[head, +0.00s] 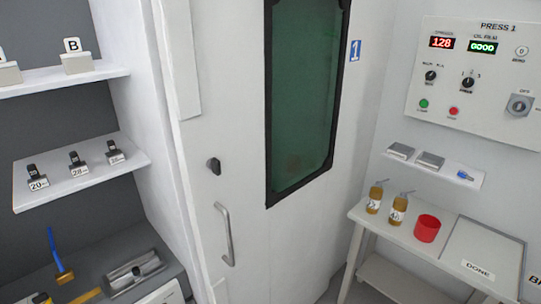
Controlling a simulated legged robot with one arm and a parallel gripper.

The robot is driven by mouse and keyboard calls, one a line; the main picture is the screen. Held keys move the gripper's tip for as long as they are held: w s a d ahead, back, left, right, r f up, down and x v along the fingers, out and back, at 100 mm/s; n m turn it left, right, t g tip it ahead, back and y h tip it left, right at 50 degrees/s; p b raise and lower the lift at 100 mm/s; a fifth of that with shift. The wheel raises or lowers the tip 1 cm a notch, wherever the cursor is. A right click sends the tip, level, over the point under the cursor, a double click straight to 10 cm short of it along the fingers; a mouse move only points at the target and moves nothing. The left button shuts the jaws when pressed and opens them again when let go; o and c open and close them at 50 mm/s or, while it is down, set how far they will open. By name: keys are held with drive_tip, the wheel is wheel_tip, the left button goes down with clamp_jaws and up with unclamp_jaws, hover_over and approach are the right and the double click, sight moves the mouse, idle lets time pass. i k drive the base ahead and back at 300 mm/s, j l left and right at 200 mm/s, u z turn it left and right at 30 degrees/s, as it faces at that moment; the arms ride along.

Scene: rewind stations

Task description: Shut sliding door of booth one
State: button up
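A white door panel (231,120) with a dark-framed green window (303,95) stands in the middle of the head view. A grey vertical bar handle (226,235) is low on its left part. A small dark knob or latch (213,165) sits above the handle. A blue sign with a white 1 (355,50) is right of the window. I cannot tell from this view how far the door is open or shut. My gripper is not in view.
Left, shelves (75,172) hold labelled weights above a grey bench (115,280) with a blue-handled tool (57,255). Right, the PRESS 1 panel (478,78) hangs above a small shelf. A table below bears two bottles, a red cup (426,228) and a DONE tray (480,250).

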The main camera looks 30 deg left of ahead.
sight(256, 243)
drive_tip(key=u, duration=1.05)
drive_tip(key=i+l+u, duration=0.1)
drive_tip(key=l, duration=0.2)
drive_tip(key=i+l, duration=0.25)
drive_tip(key=u, duration=0.05)
